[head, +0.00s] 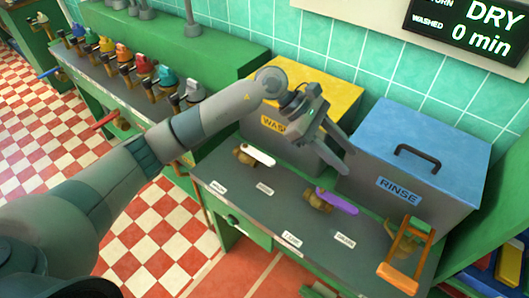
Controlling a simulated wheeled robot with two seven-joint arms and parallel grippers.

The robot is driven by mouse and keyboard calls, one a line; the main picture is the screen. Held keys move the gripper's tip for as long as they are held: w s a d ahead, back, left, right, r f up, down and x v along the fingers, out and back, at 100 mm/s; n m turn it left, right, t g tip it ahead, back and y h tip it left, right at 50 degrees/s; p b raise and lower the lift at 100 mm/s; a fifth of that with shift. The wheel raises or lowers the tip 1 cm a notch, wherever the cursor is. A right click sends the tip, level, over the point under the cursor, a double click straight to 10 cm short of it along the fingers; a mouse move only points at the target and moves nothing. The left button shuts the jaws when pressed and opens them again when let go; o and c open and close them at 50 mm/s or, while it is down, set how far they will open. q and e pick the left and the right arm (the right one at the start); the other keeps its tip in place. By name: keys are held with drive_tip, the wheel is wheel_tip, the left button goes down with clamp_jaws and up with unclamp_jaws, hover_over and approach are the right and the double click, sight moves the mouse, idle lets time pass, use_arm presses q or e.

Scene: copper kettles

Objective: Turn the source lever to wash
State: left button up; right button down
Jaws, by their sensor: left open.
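A white lever (261,157) on a brass valve stands on the grey counter, its handle pointing right and slightly toward the front. A purple lever (338,203) on a second brass valve stands further right, also pointing right. Small white labels lie in front of both; their words are too small to read surely, so I cannot tell for certain which is the source lever. My left gripper (348,160) is open and empty, with its fingers pointing down and right. It appears above and right of the white lever, apart from both levers. My right gripper is not in view.
A yellow wash box (340,104) and a blue rinse box (420,145) with a dark handle stand behind the levers. An orange-handled frame (400,275) stands at the right. A row of coloured kettles (142,64) stands at the back left. The grey counter (270,215) has bare room between the labels.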

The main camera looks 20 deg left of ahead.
use_arm(q)
drive_tip(key=w+a+f+m+y, duration=0.1)
drive_tip(key=w+a+y, duration=0.15)
drive_tip(key=a, duration=0.25)
drive_tip(key=w+a+f+y, duration=0.1)
drive_tip(key=w+a+y, duration=0.1)
drive_tip(key=a+y, duration=0.15)
wheel_tip(320, 180, up, 3)
drive_tip(key=t+y, duration=0.1)
drive_tip(key=y, duration=0.4)
hover_over(264, 157)
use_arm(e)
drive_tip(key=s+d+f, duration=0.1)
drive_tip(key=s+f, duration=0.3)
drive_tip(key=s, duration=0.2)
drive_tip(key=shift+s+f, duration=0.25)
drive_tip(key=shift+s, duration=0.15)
use_arm(q)
drive_tip(key=shift+f, duration=0.1)
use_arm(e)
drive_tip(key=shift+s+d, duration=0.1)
